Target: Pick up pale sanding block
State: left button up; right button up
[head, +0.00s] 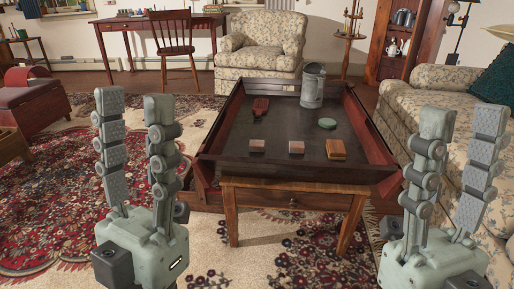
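Three small blocks lie in a row near the front wall of a dark tray-topped table (285,125) in the head view. The left block (257,145) and the middle block (296,147) both look pale pinkish-brown; the right block (336,149) is more orange-brown. I cannot tell for certain which is the pale sanding block. My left gripper (134,103) is upright, open and empty, left of the table. My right gripper (463,119) is upright, open and empty, right of the table, in front of the sofa. Neither touches a block.
A grey metal can (312,87), a reddish object (260,107) and a green round item (327,123) stand farther back in the tray. Raised walls edge the tray. A sofa (450,120) is at right, an armchair (262,45) behind. Patterned carpet lies in front.

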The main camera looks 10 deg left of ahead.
aim_at(336, 149)
jog(key=i, duration=1.4)
jog(key=l+z, duration=0.05)
jog(key=l, duration=0.05)
